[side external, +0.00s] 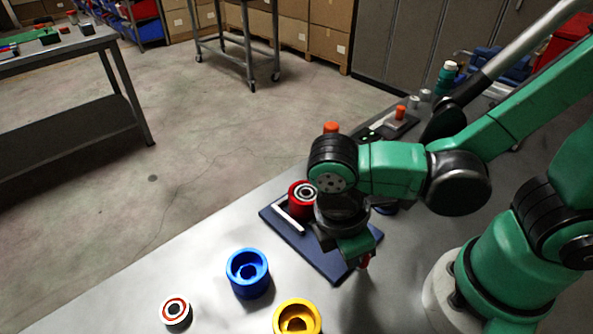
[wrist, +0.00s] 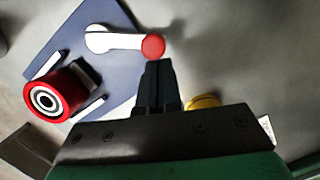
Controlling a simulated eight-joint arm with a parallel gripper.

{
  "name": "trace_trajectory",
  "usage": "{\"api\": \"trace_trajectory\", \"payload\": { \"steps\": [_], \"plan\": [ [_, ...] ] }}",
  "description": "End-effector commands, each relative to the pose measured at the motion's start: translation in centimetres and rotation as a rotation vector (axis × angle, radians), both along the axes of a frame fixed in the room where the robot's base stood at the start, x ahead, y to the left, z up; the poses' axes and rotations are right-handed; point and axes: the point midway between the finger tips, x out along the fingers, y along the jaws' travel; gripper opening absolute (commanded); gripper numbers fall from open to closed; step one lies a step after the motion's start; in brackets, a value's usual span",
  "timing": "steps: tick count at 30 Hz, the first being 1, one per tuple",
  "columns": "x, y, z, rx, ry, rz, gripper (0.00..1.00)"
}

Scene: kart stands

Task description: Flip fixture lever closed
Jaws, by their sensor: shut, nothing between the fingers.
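The fixture's dark blue base plate (side external: 326,256) lies on the metal table, and it also shows in the wrist view (wrist: 98,14). Its lever (wrist: 122,41) is a white arm with a red ball knob (wrist: 153,47). The knob shows partly in the side view (side external: 364,262), beneath my gripper. A red round part with a bearing in it (side external: 302,195) sits on the plate, and it shows at left in the wrist view (wrist: 50,97). My gripper (wrist: 157,64) is shut and empty, with its tips right beside the knob; contact is unclear. The side view mostly hides the lever arm.
A blue cup (side external: 248,272), a yellow cup (side external: 297,318) and a loose bearing (side external: 175,312) stand on the table near the plate. Orange-topped items (side external: 400,114) and a green bottle (side external: 447,77) stand at the back.

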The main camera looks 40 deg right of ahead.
Motion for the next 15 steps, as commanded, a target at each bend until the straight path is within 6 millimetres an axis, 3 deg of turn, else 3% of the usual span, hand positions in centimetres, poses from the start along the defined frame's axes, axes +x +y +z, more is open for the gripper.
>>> {"api": "trace_trajectory", "payload": {
  "steps": [15],
  "plan": [
    [-0.74, -0.57, 0.0, -0.002, 0.0, 0.117, 0.0]
  ]
}}
